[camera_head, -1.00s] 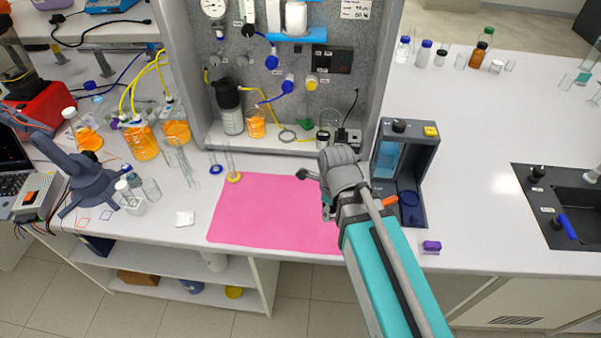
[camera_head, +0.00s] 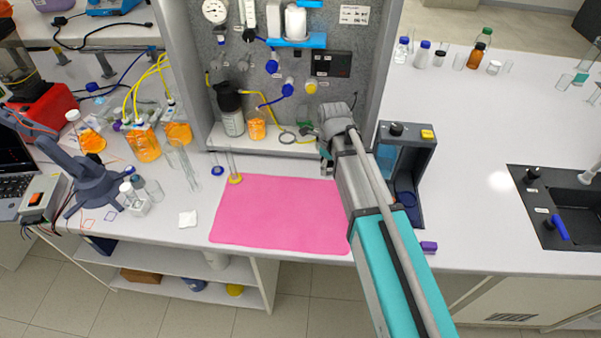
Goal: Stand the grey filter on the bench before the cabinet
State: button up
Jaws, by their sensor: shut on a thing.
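My gripper (camera_head: 326,157) is at the lower right front of the cabinet (camera_head: 272,143), just beyond the back right of the pink mat (camera_head: 275,215). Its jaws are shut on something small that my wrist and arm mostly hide. I cannot make out its shape or colour, nor confirm that it is the grey filter. I cannot pick out a grey filter standing anywhere else. The bench (camera_head: 460,190) in front of the cabinet carries the flat, bare pink mat.
Inside the cabinet are a dark bottle (camera_head: 231,112) and an orange-filled vessel (camera_head: 257,127).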

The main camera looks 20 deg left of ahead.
jog(key=shift+w+a+r, duration=0.1)
jog(key=shift+w, duration=0.35)
jog(key=b, duration=0.5)
send_near(302, 170)
jog(key=s+d+r, duration=0.2)
jog(key=s+d, duration=0.1)
jog(key=d, duration=0.1)
jog(key=f+b, duration=0.1)
jog(key=w+a+f+b, duration=0.1)
jog(key=a+f+b, duration=0.1)
jog(key=shift+w+a+f, duration=0.15)
jog(key=shift+w+a, duration=0.05)
jog(key=shift+w, duration=0.15)
jog(key=shift+w+a+f+b, duration=0.35)
jog(key=shift+a+f+b, duration=0.15)
jog(key=shift+f, duration=0.05)
jog(key=shift+w+a+f+b, duration=0.3)
jog(key=shift+a+f+b, duration=0.05)
jog(key=shift+f+b, duration=1.65)
jog(key=shift+f, duration=0.05)
